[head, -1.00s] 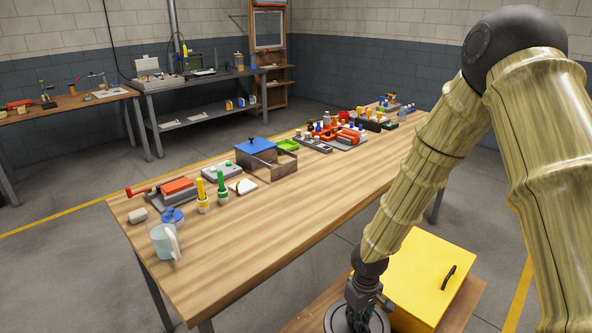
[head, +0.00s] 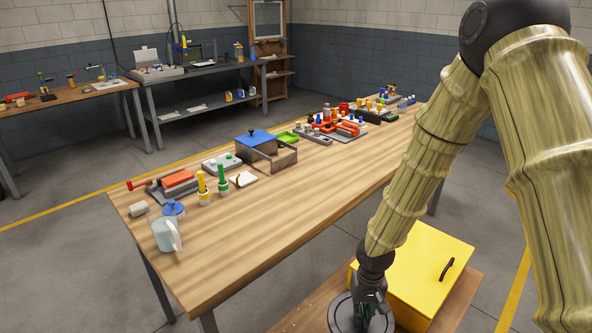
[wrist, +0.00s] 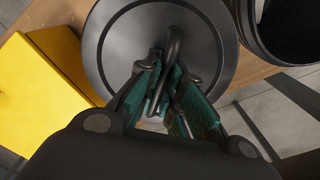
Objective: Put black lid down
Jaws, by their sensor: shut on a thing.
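The black lid (wrist: 122,45) is a round dark disc with an arched handle (wrist: 173,50). My gripper (wrist: 165,95) is shut on that handle, its green-lined fingers on either side of it. In the head view the lid (head: 341,312) shows at the bottom edge, beside the yellow box, with my gripper (head: 368,305) over it. The lid lies above or on a low wooden surface (head: 310,308); I cannot tell whether they touch. A black round container (wrist: 285,25) with a dark inside stands at the upper right of the wrist view.
A yellow box (head: 425,270) with a black handle stands right beside the lid and also fills the left of the wrist view (wrist: 45,90). The long workbench (head: 270,215) holds a pitcher (head: 166,235), a blue-lidded box (head: 256,137) and several tools. Its front middle is bare.

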